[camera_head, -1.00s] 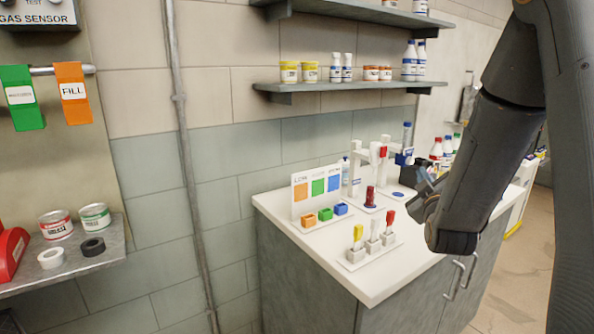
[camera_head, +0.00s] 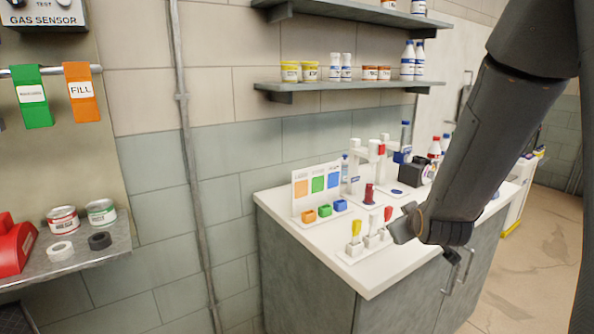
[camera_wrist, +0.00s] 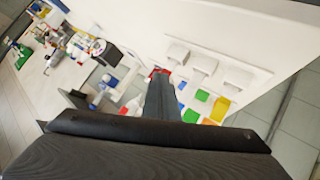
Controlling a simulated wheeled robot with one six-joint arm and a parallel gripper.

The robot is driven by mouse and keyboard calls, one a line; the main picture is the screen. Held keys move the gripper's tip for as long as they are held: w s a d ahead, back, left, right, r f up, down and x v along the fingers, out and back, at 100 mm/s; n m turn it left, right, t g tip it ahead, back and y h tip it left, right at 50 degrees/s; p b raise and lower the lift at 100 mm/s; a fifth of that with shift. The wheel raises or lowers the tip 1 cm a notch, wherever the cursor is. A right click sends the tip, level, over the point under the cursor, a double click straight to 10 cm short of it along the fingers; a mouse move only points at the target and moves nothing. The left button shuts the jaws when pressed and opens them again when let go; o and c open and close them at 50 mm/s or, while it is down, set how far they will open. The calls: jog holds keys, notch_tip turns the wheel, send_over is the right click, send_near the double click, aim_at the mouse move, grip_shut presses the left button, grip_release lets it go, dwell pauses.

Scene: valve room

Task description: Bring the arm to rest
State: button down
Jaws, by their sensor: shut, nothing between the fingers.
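My arm reaches down from the upper right of the head view. My gripper (camera_head: 400,229) is at its lower end, over the right part of the white counter (camera_head: 372,284), close to the white holder with the yellow and red-topped pieces (camera_head: 366,243). Whether it touches the holder cannot be told. In the wrist view my gripper (camera_wrist: 160,97) is a narrow dark shape over the counter, its fingers together with nothing between them. Part of the counter is hidden behind my arm.
A white card with coloured squares (camera_head: 302,190) stands behind small orange, green and blue bins (camera_head: 325,210). A dark box (camera_head: 414,170) and bottles (camera_head: 434,148) stand farther back. Shelves (camera_head: 350,86) hang above. A ledge at left holds tins (camera_head: 62,219).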

jog(key=s+a+f+m+g, duration=0.1)
jog(key=s+a+f+g, duration=0.1)
jog(key=s, duration=0.6)
jog(key=s+a+f+m+g+y, duration=0.1)
jog(key=s+a+f+m+g, duration=0.1)
jog(key=s+g, duration=0.3)
jog(key=s+a+f+m+g, duration=0.1)
jog(key=s+a+f+g, duration=0.2)
jog(key=s, duration=0.9)
jog(key=shift+s+a+f+m+g+y, duration=0.25)
jog(key=shift+s+a+m+g+y, duration=0.1)
jog(key=shift+a+g, duration=0.2)
jog(key=shift+w+a, duration=0.1)
